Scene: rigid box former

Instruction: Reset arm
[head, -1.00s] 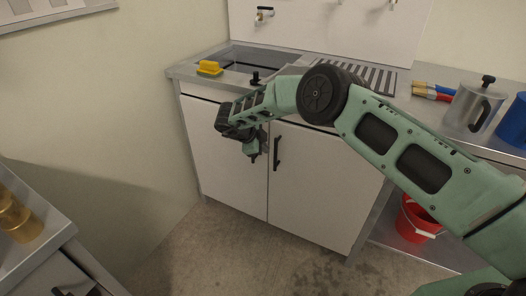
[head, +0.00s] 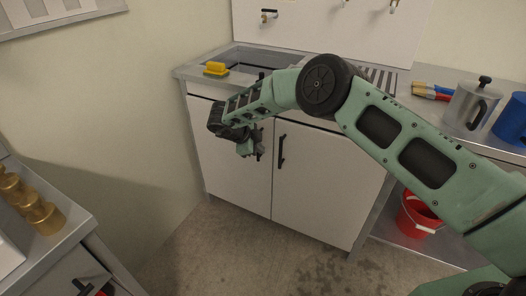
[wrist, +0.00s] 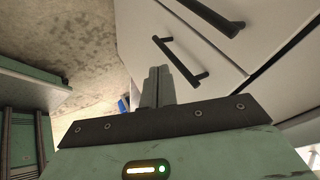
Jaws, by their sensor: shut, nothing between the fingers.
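My gripper (head: 257,153) hangs in front of the white cabinet doors under the sink in the head view, near the two black door handles. In the wrist view its two grey fingers (wrist: 157,88) are together, with nothing between them. My green arm reaches in from the right and bends at a black round joint. The left cabinet door (head: 228,165) and the right cabinet door (head: 320,190) look shut. The fingers appear apart from the right door's handle (head: 282,151).
The sink (head: 275,60) has a yellow sponge (head: 216,68) on its left rim. A metal pot (head: 470,105) stands on the right counter, with a red bucket (head: 417,216) on the shelf below. A metal unit with brass pieces (head: 40,216) is at left. Floor (head: 225,245) is clear in front.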

